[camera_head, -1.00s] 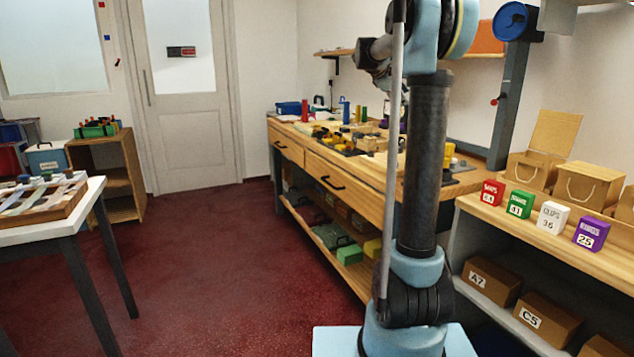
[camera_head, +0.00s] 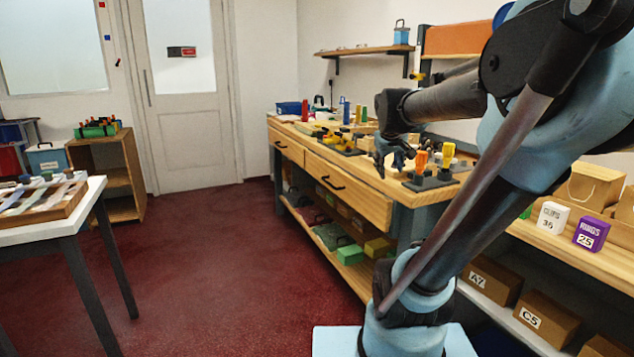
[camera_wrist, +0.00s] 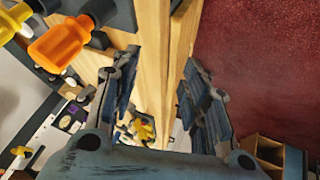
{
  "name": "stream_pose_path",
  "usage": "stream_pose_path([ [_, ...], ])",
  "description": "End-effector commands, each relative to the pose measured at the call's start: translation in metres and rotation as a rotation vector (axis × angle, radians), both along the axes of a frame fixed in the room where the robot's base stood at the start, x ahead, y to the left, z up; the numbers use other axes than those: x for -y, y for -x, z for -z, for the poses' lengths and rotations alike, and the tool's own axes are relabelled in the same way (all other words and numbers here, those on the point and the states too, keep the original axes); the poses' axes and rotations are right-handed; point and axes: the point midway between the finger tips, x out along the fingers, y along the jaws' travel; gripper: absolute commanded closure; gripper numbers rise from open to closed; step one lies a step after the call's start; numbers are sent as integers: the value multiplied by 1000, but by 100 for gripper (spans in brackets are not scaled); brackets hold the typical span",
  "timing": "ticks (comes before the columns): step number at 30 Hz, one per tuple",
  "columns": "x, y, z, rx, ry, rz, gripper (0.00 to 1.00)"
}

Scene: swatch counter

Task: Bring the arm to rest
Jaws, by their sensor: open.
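My gripper (camera_head: 390,160) hangs near the front edge of the wooden workbench (camera_head: 395,192) in the head view, with its fingers pointing down. In the wrist view my gripper (camera_wrist: 160,100) shows two dark blue-grey fingers well apart, with nothing between them. The bench's front edge (camera_wrist: 165,50) runs behind the gap between the fingers. An orange-handled tool (camera_wrist: 60,40) stands close to the left finger in the wrist view. My arm is bent over to the left across the right side of the head view and hides part of the bench and shelf.
A dark rack (camera_head: 430,181) holds the orange tool (camera_head: 421,161) beside my gripper. Labelled boxes, including a purple one (camera_head: 590,233), stand on the right counter. A white table (camera_head: 60,225) is at left. The red floor (camera_head: 220,270) between is clear.

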Motion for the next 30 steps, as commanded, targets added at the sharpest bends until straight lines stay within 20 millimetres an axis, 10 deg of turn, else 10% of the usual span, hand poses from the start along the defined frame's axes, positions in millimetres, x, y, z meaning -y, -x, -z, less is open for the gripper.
stream_pose_path([
  [16,-38,87,85,37,-330,183,58],
  [30,-38,210,176,-310,-281,217,58],
])
